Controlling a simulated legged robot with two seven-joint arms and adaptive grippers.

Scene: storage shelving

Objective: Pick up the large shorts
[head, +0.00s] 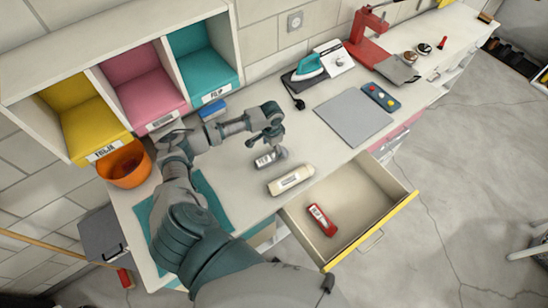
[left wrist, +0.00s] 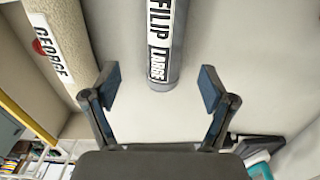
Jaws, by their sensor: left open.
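A grey rolled garment (head: 270,157) lies on the counter. In the left wrist view this grey roll (left wrist: 160,40) carries a white and black label reading FILIP LARGE. My left gripper (head: 272,136) is above and just behind the grey roll in the head view. In the left wrist view my left gripper (left wrist: 160,84) is open and empty, with the near end of the roll between the lines of its two fingers. I cannot tell whether they touch. My right gripper is not in view.
A cream roll (head: 290,180) labelled GEORGE lies beside the grey one. A red roll (head: 322,219) lies in the open drawer (head: 366,200). Cubbies (head: 238,50) with yellow, pink and teal bins stand behind. A grey board (head: 353,116) and iron (head: 308,67) are to the right.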

